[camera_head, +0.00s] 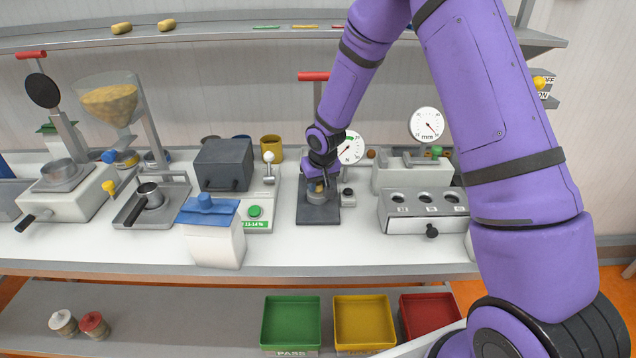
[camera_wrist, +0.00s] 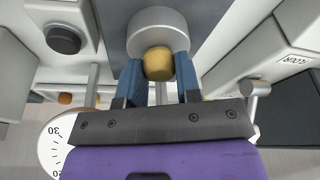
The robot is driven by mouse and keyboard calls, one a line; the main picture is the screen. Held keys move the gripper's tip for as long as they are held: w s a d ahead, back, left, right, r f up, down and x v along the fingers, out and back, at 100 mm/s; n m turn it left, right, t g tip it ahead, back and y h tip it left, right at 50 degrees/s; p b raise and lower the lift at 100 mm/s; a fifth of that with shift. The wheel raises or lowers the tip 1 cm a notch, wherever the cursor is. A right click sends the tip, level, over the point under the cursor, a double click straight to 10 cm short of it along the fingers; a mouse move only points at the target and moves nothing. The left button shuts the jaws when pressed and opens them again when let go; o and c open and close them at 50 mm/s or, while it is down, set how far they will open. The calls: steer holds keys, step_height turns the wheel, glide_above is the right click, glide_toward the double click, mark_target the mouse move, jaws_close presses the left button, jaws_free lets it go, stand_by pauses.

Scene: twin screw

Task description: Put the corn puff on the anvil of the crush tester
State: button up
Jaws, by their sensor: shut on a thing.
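The corn puff (camera_wrist: 158,63) is a small golden-brown lump in the wrist view, between the blue fingers of my gripper (camera_wrist: 158,72). My gripper is shut on it. The round grey anvil (camera_wrist: 157,28) lies directly by the puff and overlaps it in the wrist view; I cannot tell whether they touch. In the head view the crush tester (camera_head: 318,213) is a dark base with a red handle (camera_head: 313,76) and an N dial (camera_head: 350,148). My gripper (camera_head: 318,186) is low over its anvil, and the arm hides part of the tester.
A mm gauge (camera_head: 427,124) and a box with several round holes (camera_head: 425,208) stand to the right. A grey block-shaped device (camera_head: 223,164) and a white bag with a blue top (camera_head: 212,236) are to the left. Green, yellow and red bins (camera_head: 291,322) sit below.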

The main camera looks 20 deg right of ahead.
steer(key=shift+f, duration=0.15)
steer(key=o, duration=0.7)
steer(key=s+d+v, duration=0.1)
steer(key=v, duration=1.1)
steer(key=s+d+f+v, duration=0.1)
steer(key=s+v, duration=0.1)
steer(key=v, duration=0.9)
steer(key=s+d+r, duration=0.1)
steer(key=s+r, duration=0.3)
steer(key=s, duration=0.5)
steer(key=s+d+r+t, duration=0.1)
steer(key=s+d+r, duration=0.1)
steer(key=s+r, duration=0.3)
steer(key=s+d+r+t, duration=0.1)
steer(key=s+r, duration=0.3)
steer(key=s, duration=1)
steer(key=shift+d+r+m, duration=0.2)
steer(key=shift+m, duration=0.2)
steer(key=shift+s, duration=0.1)
